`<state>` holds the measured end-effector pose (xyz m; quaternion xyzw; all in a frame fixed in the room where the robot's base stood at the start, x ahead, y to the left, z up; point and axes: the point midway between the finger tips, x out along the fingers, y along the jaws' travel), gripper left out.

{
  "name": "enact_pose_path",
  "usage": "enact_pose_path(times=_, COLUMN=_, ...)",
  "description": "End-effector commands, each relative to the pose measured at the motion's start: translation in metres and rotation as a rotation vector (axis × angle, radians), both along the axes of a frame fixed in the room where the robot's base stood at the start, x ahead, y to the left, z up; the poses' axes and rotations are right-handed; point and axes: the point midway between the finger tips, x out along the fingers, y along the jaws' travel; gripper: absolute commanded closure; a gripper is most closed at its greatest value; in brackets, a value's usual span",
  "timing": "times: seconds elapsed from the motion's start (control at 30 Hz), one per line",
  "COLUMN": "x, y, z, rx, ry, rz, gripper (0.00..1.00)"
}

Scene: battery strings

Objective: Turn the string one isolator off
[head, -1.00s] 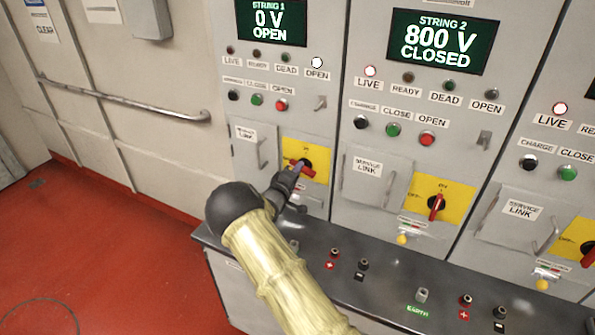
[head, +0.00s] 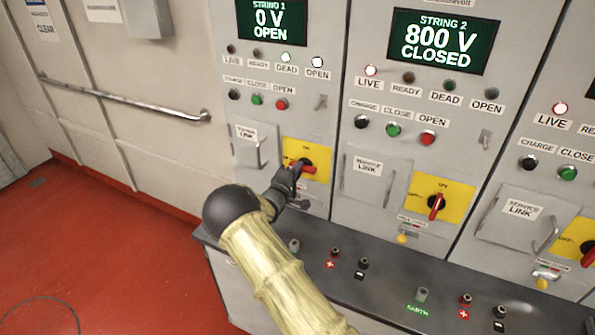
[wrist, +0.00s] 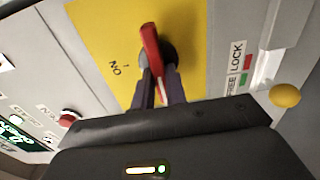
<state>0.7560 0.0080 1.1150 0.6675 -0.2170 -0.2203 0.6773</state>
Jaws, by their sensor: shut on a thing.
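The string one isolator is a red rotary handle (head: 307,169) on a yellow plate (head: 318,150) below the String 1 panel. In the head view the handle lies roughly sideways. In the wrist view the red handle (wrist: 150,46) stands out between the fingers, with the ON mark on the plate beside it. My gripper (head: 296,168) is shut on the handle; its fingers also show in the wrist view (wrist: 157,88). The String 1 display (head: 272,20) reads 0 V OPEN. Its DEAD lamp (head: 286,57) and OPEN lamp (head: 317,62) are lit.
The String 2 isolator (head: 437,207) has its red handle upright, and its display (head: 436,42) reads 800 V CLOSED. A dark ledge (head: 390,292) with terminals runs below the panels. A yellow knob (wrist: 285,95) sits near the gripper. A handrail (head: 130,101) is on the left wall.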

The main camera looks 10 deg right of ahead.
Motion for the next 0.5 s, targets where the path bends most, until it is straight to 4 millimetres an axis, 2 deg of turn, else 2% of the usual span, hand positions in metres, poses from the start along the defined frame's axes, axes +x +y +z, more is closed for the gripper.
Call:
enact_pose_path(times=0.03, x=0.001, y=0.0029, z=0.0009, rx=-0.002, ry=-0.001, rz=0.006, gripper=0.8)
enact_pose_path(times=0.1, x=0.0008, y=0.0024, z=0.0007, rx=-0.001, ry=0.0, rz=0.005, gripper=0.67)
enact_pose_path(times=0.13, x=0.0007, y=0.0022, z=0.0006, rx=-0.001, ry=0.0, rz=0.005, gripper=0.65)
enact_pose_path(times=0.5, x=-0.0033, y=0.0033, z=-0.0008, rx=0.0, ry=0.0, rz=0.002, gripper=0.65)
